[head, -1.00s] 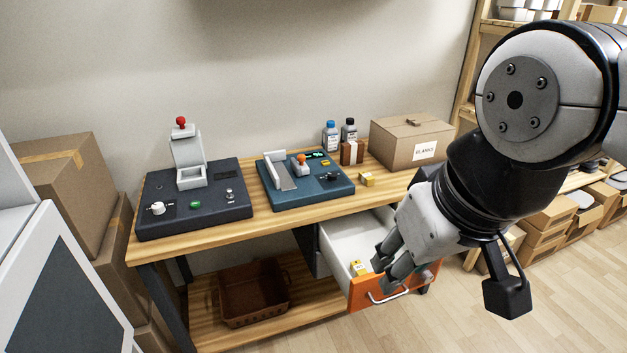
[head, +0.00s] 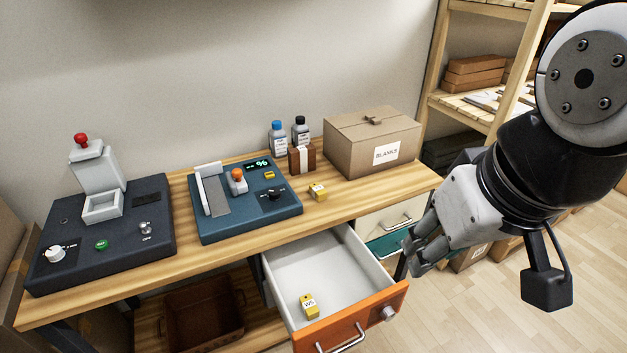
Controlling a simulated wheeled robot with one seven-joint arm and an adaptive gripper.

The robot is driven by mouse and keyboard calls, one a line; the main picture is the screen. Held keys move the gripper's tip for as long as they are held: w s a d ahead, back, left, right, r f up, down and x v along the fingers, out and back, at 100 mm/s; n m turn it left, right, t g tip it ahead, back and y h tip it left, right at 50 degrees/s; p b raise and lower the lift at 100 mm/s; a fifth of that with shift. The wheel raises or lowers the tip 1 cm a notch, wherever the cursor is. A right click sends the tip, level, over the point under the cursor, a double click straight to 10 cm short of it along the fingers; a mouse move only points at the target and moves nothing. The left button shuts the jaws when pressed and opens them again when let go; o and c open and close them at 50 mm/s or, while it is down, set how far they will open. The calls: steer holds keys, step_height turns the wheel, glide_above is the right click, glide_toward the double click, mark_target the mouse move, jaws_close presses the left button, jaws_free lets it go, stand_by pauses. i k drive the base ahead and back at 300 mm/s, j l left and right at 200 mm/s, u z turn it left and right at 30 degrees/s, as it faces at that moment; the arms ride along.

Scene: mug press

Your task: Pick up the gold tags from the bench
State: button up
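A small gold tag (head: 317,192) with a pale printed band sits on the wooden bench (head: 365,192), just right of the blue machine. Another gold tag (head: 309,306), with dark lettering on a white label, lies inside the open drawer (head: 330,262) near its front. My gripper (head: 409,254) is in the air right of the drawer, apart from both tags. Its two fingers look spread, with nothing visible between them.
The blue machine (head: 285,205) has an orange-knobbed lever and a small yellow piece. The dark press (head: 125,258) stands left. Two bottles, a brown block and the BLANKS box (head: 350,140) stand at the back. The orange drawer front (head: 362,312) juts out. A brown crate (head: 190,318) sits below.

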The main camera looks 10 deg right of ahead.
mark_target(317, 191)
steer(key=i+j+z, duration=0.3)
steer(key=i+j, duration=0.2)
steer(key=j, duration=0.25)
steer(key=i+j+z, duration=0.15)
steer(key=j, duration=0.2)
steer(key=i+j+z, duration=0.15)
steer(key=j, duration=0.3)
steer(key=i, duration=0.1)
